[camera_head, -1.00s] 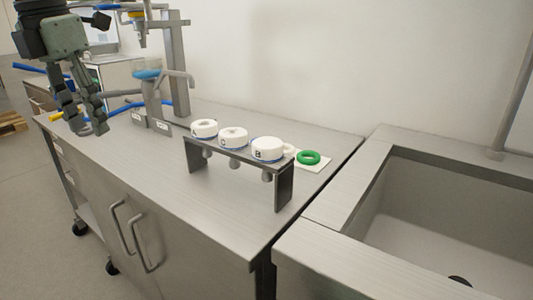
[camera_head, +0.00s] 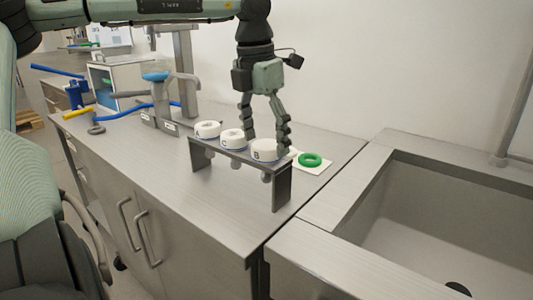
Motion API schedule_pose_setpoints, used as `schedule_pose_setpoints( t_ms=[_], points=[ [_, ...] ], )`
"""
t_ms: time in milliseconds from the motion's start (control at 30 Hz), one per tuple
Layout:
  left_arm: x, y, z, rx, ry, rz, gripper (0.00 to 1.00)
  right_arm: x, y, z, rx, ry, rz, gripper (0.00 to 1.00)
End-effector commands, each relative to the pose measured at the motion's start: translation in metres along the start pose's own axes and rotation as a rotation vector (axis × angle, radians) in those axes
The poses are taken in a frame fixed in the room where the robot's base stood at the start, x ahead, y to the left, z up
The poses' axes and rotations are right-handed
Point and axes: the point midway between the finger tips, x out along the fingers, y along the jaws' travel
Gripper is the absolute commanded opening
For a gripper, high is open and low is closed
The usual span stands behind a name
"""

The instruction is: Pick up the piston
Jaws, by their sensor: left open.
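Three white round pistons with stems below stand in a row in a dark metal rack (camera_head: 282,187) on the steel counter. They are the left piston (camera_head: 207,129), the middle piston (camera_head: 232,139) and the right piston (camera_head: 262,152). Letters show on their tops, too small here to read surely. My left gripper (camera_head: 267,143) points down, open, with its fingers apart at the right piston. One fingertip is near its left back edge, the other near its right edge. Whether they touch it I cannot tell. My right gripper is out of view.
A green ring (camera_head: 310,160) lies on a white plate right of the rack. A sink (camera_head: 455,225) is at the right. A filling machine (camera_head: 160,100) with a blue-topped part stands behind left. A grey ring (camera_head: 96,129) and blue and yellow-ended tools lie at the far left.

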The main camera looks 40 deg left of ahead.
Motion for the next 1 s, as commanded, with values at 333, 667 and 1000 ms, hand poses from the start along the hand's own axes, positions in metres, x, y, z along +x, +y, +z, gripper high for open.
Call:
schedule_pose_setpoints(
  t_ms=[333, 667, 1000],
  points=[
    [0.0109, 0.0001, 0.0, -0.001, -0.001, 0.001, 0.76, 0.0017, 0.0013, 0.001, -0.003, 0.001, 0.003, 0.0],
    [0.0105, 0.0001, 0.0001, -0.001, -0.001, 0.001, 0.35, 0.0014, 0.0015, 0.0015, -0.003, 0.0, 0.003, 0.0],
    [0.0099, 0.0001, 0.0004, -0.001, -0.003, 0.001, 0.14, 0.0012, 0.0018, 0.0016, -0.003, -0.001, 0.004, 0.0]
  ],
)
